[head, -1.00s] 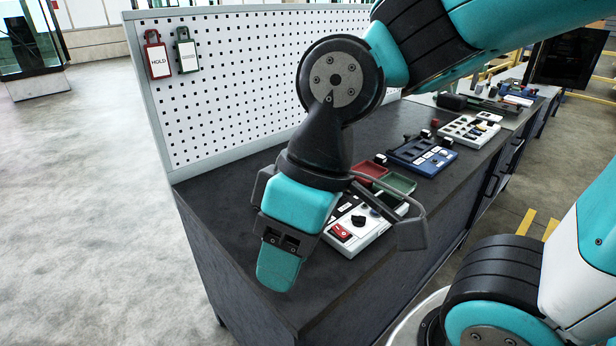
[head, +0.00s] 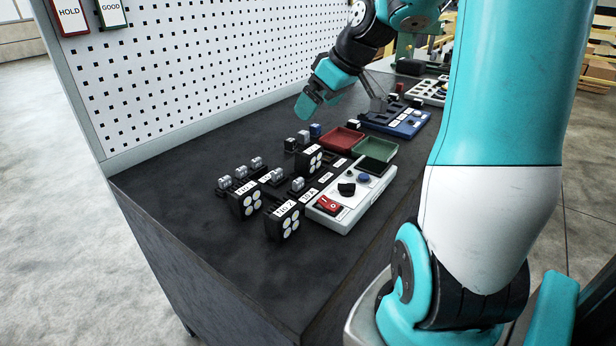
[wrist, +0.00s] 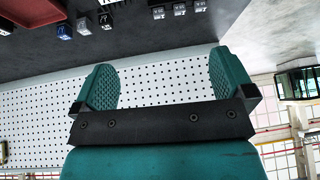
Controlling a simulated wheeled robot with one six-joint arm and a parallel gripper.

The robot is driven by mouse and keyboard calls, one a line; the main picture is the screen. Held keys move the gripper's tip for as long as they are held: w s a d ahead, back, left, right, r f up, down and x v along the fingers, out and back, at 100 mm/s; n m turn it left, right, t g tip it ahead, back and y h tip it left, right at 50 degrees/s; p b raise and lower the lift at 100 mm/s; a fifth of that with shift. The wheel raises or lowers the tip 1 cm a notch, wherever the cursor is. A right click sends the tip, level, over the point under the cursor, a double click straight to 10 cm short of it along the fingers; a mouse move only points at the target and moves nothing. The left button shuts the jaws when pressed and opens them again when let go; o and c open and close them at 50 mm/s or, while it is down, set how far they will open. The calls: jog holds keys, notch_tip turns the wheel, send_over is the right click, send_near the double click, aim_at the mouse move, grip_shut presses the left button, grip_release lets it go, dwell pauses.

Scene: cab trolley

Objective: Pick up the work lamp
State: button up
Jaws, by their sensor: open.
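Three black block-shaped lamps with round pale lenses and white labels stand on the dark bench in the head view: a left one (head: 245,200), a front one (head: 283,221) and a back one (head: 309,160). I cannot tell which is the work lamp named in the task. My gripper (head: 318,100) is above the bench, beyond the lamps, near the pegboard. In the wrist view my gripper (wrist: 163,82) has its two teal fingers wide apart with nothing between them. No lamp can be made out clearly in the wrist view.
A white control box (head: 347,212) with a red switch stands right of the lamps. Red (head: 342,139) and green (head: 376,149) trays lie behind it. Small grey connectors (head: 240,172) sit near the lamps. The pegboard (head: 190,75) borders the bench. The bench's near left is clear.

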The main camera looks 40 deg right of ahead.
send_near(310, 148)
jog(key=shift+m+t+h, duration=0.3)
jog(key=shift+h, duration=0.1)
jog(key=x, duration=0.2)
jog(key=a+x, duration=0.1)
jog(key=x, duration=0.1)
jog(key=shift+a+f, duration=0.1)
jog(key=shift+f, duration=0.15)
jog(key=shift+p+x, duration=0.65)
jog(key=shift+x, duration=2.5)
jog(key=shift+s+f, duration=0.1)
jog(key=shift+s, duration=0.05)
jog(key=shift+c, duration=0.2)
jog(key=shift+d, duration=0.25)
jog(key=c, duration=1.2)
